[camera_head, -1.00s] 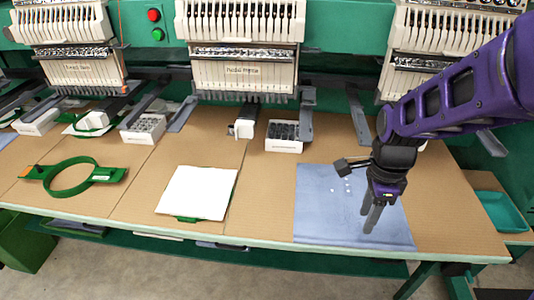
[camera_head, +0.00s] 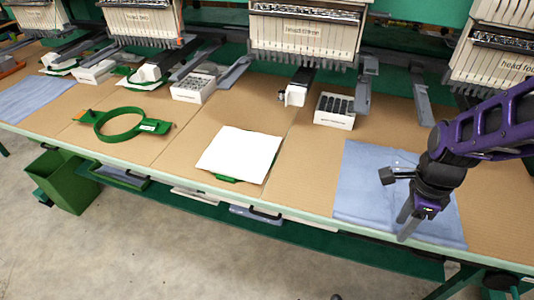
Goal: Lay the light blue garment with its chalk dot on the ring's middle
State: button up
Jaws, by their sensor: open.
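A light blue garment (camera_head: 365,195) lies flat on the right part of the table, partly hidden by my arm. A few pale specks show on it beside my wrist; I cannot tell whether one is the chalk dot. A similar blue garment (camera_head: 38,98) lies at the table's far left. My gripper (camera_head: 408,222) is open and empty, pointing down over the front part of the right garment; contact cannot be told. An empty green ring (camera_head: 101,132) with side brackets lies on the table at left of centre.
A white sheet (camera_head: 240,152) lies over a green piece at the table's middle. White boxes (camera_head: 335,111) and (camera_head: 194,88) stand near the embroidery machines (camera_head: 305,35) along the back. A green bin (camera_head: 72,182) stands on the floor. Bare table (camera_head: 190,125) lies between the ring and the sheet.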

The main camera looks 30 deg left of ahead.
grip_shut()
jog(key=shift+r, duration=0.1)
jog(key=shift+r+p, duration=2)
jog(key=shift+r, duration=0.5)
jog(key=shift+a, duration=0.1)
